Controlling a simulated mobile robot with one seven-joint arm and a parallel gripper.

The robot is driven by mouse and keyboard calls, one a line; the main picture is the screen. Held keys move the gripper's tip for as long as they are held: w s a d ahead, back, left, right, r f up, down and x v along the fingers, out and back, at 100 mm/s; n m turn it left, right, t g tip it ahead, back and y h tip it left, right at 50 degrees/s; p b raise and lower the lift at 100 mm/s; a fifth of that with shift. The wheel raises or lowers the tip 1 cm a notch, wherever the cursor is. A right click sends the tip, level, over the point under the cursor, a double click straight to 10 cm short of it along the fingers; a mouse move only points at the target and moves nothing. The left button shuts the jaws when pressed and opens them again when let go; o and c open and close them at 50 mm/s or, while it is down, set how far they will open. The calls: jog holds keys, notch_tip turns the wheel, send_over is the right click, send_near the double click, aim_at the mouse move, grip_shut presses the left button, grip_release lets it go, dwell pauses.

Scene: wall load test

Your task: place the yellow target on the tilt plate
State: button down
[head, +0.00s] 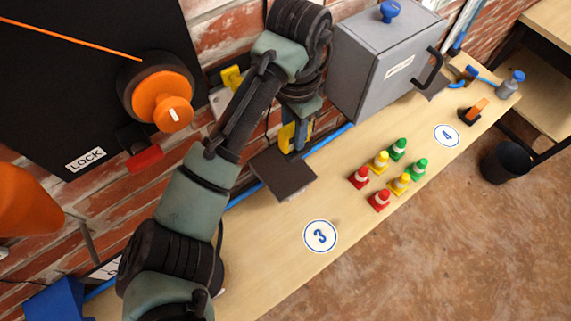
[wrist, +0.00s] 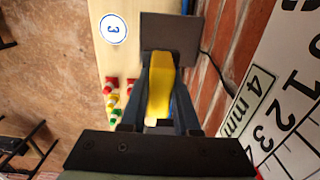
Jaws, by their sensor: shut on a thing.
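My gripper (head: 291,146) points down from my arm, close to the wall. It is shut on the yellow target (head: 286,137), which also shows between the two fingers (wrist: 160,70) in the wrist view as a long yellow block (wrist: 160,88). The tilt plate (head: 283,178) is a dark square plate by the wall side of the bench, just below the gripper in the head view. In the wrist view the plate (wrist: 170,32) lies beyond the fingertips. I cannot tell whether the target touches it.
Several red, yellow and green cones (head: 390,172) stand on the bench (head: 275,245), right of the round 3 label (head: 320,236). The brick wall (head: 218,35) runs close along the bench.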

jog(key=shift+s+a, duration=0.2)
jog(key=shift+a, duration=0.5)
jog(key=shift+s+a+f, duration=0.1)
jog(key=shift+a+f, duration=0.05)
jog(key=shift+f, duration=0.1)
jog(key=p, duration=0.2)
send_over(286, 173)
notch_tip(286, 173, down, 10)
jog(key=shift+r, duration=0.2)
jog(key=c, duration=0.6)
grip_release()
jog(key=shift+f, duration=0.15)
jog(key=shift+c, duration=0.2)
notch_tip(286, 173, up, 12)
jog(key=b, duration=0.2)
jog(key=shift+r+b, duration=0.2)
jog(key=shift+b, duration=0.15)
